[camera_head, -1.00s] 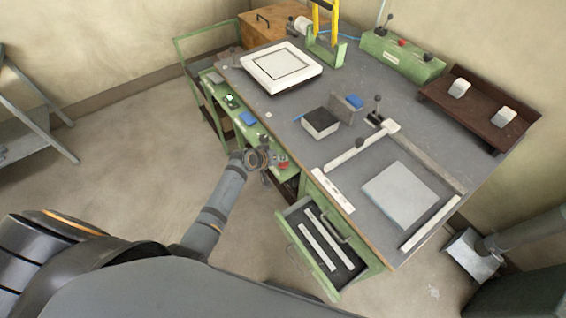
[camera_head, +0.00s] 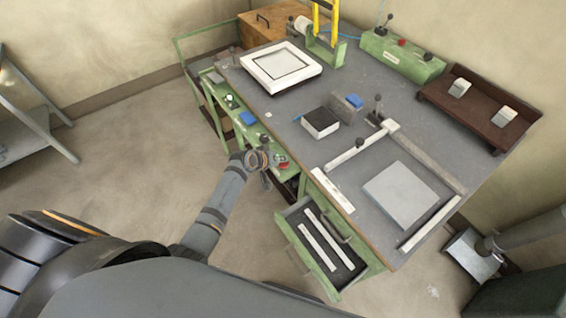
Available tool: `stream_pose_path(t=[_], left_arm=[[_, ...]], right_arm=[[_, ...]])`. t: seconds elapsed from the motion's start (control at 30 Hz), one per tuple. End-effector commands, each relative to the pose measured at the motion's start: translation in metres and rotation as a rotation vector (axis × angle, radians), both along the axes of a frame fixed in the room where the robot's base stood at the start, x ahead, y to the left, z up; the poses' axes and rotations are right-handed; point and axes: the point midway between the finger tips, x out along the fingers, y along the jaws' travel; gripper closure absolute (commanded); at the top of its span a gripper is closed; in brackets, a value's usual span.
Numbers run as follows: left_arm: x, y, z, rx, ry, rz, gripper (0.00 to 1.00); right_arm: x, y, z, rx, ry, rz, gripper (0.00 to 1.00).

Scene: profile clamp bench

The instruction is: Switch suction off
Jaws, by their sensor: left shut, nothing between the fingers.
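A green control strip (camera_head: 262,138) runs along the bench's front left edge. It carries a blue block (camera_head: 247,118), a small green-and-white part (camera_head: 231,101) and a red knob (camera_head: 283,163) near its right end. I cannot read which control is for suction. My left gripper (camera_head: 266,161) is shut and empty, just left of the red knob; I cannot tell if they touch. It hides part of the strip. A square white-framed plate (camera_head: 256,71) lies on the bench's back left. My right gripper is not in view.
A drawer (camera_head: 313,263) with light strips stands open below the bench front.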

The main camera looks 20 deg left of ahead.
Motion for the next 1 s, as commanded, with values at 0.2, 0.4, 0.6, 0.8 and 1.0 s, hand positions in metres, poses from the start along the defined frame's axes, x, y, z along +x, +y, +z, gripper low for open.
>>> stream_pose_path(t=[0.2, 0.4, 0.6, 0.8, 1.0], left_arm=[[0.0001, -0.0002, -0.0031, 0.0, 0.0, 0.0, 1.0], [-0.0001, -0.0001, -0.0037, -0.001, 0.0, 0.001, 1.0], [-0.0001, -0.0002, -0.0064, -0.001, 0.0, 0.001, 1.0], [-0.0003, -0.0002, -0.0076, -0.001, 0.001, 0.0, 1.0], [-0.0005, -0.0004, -0.0015, -0.001, 0.002, 0.0, 1.0]], right_arm=[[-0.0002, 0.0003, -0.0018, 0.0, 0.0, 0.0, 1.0], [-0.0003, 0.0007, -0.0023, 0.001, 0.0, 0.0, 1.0], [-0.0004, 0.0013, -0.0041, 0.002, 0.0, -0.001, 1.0], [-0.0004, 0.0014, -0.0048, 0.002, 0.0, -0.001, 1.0], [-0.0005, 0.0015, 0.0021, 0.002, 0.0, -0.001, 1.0]])
